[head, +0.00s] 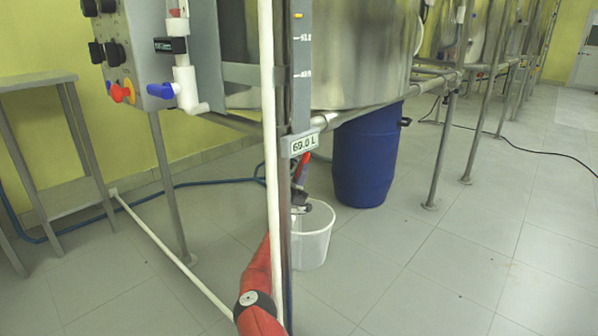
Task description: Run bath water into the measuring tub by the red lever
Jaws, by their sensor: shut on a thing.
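The red lever (307,158) shows as a small red piece under the steel bath (350,55), just right of the front post. My gripper (300,196) is dark and small, close below the lever and above the near rim of the measuring tub. It is shut, seemingly on the lever's lower end; the post and my red arm hide part of the contact. The measuring tub (315,245) is a white, translucent bucket. It stands upright on the floor below the lever. No water stream can be made out, and the tub's level cannot be read.
A blue drum (366,158) stands behind the tub. A control box (140,50) and a steel side table (45,150) are at left. A blue hose (140,200) lies on the floor.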

